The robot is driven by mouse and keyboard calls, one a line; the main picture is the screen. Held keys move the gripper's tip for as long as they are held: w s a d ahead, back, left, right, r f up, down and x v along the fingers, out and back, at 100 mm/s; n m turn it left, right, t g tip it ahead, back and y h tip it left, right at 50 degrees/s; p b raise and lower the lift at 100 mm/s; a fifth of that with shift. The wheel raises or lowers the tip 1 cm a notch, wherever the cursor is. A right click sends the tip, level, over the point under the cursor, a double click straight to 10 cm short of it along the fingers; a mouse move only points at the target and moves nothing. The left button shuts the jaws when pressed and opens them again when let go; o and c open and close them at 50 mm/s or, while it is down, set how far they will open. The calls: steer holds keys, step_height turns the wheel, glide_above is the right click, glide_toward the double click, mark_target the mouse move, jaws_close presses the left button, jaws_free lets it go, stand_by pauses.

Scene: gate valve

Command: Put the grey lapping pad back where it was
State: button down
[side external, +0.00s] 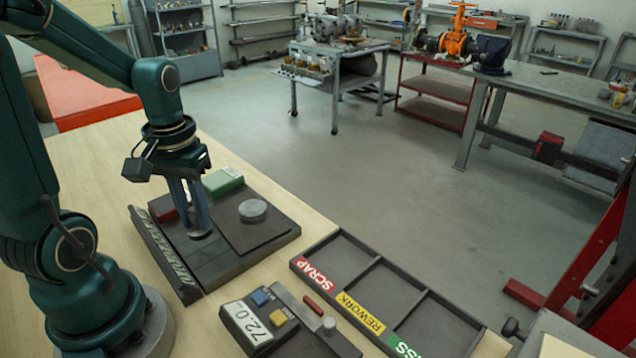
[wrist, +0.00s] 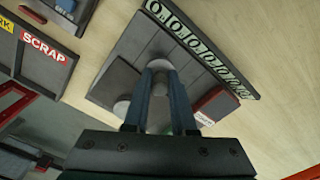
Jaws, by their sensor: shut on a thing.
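My gripper (side external: 200,233) points down over the left part of a dark stepped board (side external: 262,238). It is shut on a small grey round piece, which I take for the grey lapping pad (wrist: 160,112); in the wrist view it shows between the fingers (wrist: 168,95). In the side view the fingertips mostly hide it, low over the board's grooved part; I cannot tell whether it touches. A second grey round disc (side external: 252,210) lies on the board's flat dark square, right of my gripper. It also shows left of the fingers in the wrist view (wrist: 122,107).
A red block (side external: 163,208) and a green block (side external: 222,181) are at the board's back. A numbered strip (side external: 163,247) edges its left. A gauge box reading 72.0 (side external: 258,325) and a tray marked SCRAP and REWORK (side external: 375,268) stand in front and right.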

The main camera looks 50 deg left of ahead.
mark_target(196, 221)
steer(key=shift+f, duration=1.8)
steer(key=shift+f, duration=0.15)
steer(key=c, duration=0.7)
jaws_free()
steer(key=shift+c, duration=0.2)
